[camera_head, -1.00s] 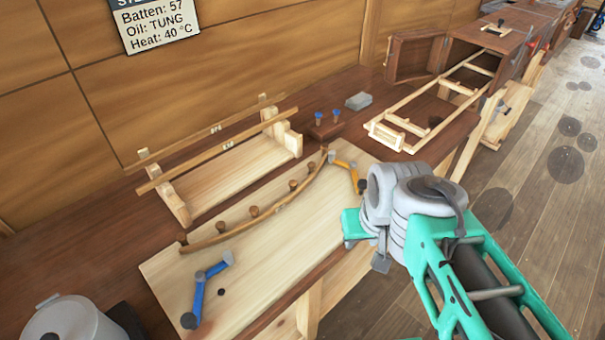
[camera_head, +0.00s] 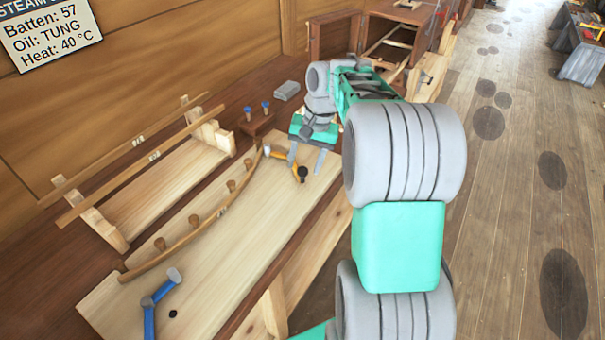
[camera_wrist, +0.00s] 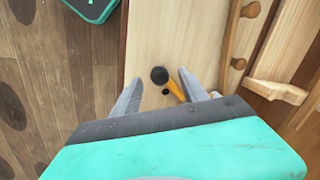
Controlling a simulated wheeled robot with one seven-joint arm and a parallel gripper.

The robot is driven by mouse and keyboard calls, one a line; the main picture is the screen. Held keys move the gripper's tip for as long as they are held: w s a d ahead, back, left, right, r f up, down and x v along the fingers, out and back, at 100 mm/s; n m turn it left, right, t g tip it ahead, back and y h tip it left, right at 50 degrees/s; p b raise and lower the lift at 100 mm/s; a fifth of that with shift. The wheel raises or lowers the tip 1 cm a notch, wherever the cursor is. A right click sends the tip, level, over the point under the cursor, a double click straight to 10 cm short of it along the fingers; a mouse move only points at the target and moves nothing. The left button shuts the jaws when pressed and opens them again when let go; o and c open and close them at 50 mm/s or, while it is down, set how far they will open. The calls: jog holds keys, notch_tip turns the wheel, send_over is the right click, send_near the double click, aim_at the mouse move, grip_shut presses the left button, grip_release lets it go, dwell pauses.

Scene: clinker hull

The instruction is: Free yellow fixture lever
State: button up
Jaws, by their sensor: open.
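The yellow fixture lever (camera_head: 284,156) is at the far end of the pale board (camera_head: 205,292), beside the end of the curved batten (camera_head: 190,238). It has a grey pivot end and a black knob. My gripper (camera_head: 306,168) is open above the lever. In the wrist view, the black knob and part of the yellow lever (camera_wrist: 175,90) show between the two fingers (camera_wrist: 160,88) of my gripper, with no visible grip on it. A blue lever (camera_head: 152,298) is at the board's near end.
Several wooden pegs (camera_head: 194,221) line the curved batten. A wooden rack (camera_head: 165,185) with two strips stands behind it. Two blue-topped pegs (camera_head: 265,107) and a grey block (camera_head: 287,90) lie at the back.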

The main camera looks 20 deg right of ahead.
aim_at(303, 169)
jog(key=f, duration=0.4)
jog(key=shift+w+a, duration=0.2)
grip_shut()
dwell(1.2)
